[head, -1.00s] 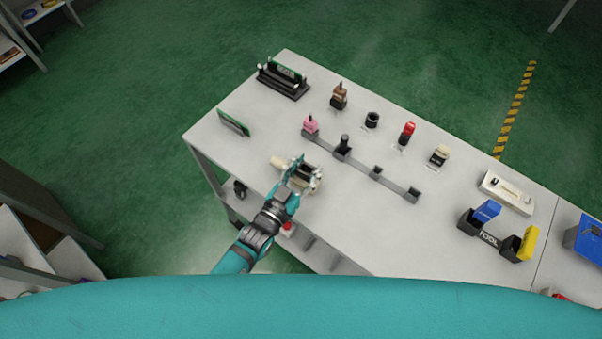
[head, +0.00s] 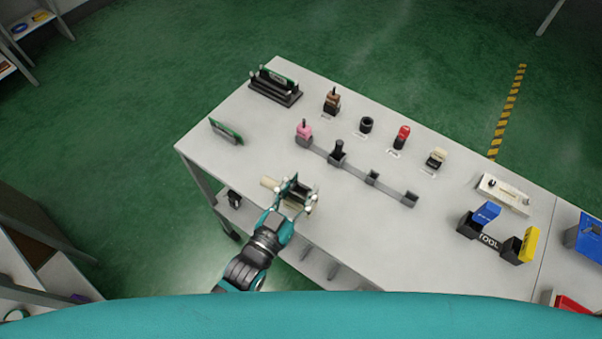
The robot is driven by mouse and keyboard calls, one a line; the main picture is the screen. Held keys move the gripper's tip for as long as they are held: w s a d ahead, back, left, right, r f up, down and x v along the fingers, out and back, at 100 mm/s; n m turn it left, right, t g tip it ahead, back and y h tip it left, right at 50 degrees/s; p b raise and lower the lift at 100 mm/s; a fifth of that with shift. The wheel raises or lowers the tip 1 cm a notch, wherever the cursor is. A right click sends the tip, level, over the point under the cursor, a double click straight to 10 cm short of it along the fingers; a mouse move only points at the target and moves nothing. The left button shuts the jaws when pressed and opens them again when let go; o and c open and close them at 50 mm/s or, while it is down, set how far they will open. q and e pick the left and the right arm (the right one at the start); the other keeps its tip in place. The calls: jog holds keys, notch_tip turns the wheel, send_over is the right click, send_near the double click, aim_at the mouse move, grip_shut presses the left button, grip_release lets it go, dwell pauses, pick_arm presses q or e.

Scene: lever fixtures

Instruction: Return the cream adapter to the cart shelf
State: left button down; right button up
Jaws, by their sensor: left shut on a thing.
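My left gripper (head: 293,193) is over the near left part of the grey table, its jaws shut. A cream piece, which I take to be the cream adapter (head: 270,183), sticks out to the left of the jaws. The fingers hide much of it, and I cannot tell whether it touches the tabletop. Another cream-topped block (head: 437,157) stands at a label in the back row. A lower shelf (head: 318,262) shows under the near table edge; I cannot tell if it is the cart shelf. My right gripper is out of view.
A grey rail (head: 358,172) with a pink piece (head: 304,132) and a black post (head: 338,150) lies right of my gripper. A green panel (head: 227,130) stands to the left. A black rack (head: 275,87) and tool holder (head: 490,238) stand farther off.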

pick_arm(q)
jog(key=s+r+b, duration=0.1)
jog(key=s+b, duration=0.1)
jog(key=s, duration=0.8)
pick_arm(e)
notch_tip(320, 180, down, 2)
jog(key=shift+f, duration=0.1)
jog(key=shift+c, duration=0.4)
pick_arm(q)
jog(key=w+a+r+n+t+y, duration=0.1)
jog(key=w+a+r+n+y, duration=0.1)
jog(key=a, duration=0.4)
jog(key=w+a+r+n+y, duration=0.2)
jog(key=a+r+y, duration=0.2)
jog(key=a, duration=0.3)
jog(key=w+a+r+n+t+y, duration=0.1)
jog(key=w+a+r+n+y, duration=0.1)
jog(key=a, duration=0.4)
jog(key=shift+a+r+t+y, duration=0.25)
jog(key=shift+r+y, duration=0.35)
jog(key=shift+r, duration=0.3)
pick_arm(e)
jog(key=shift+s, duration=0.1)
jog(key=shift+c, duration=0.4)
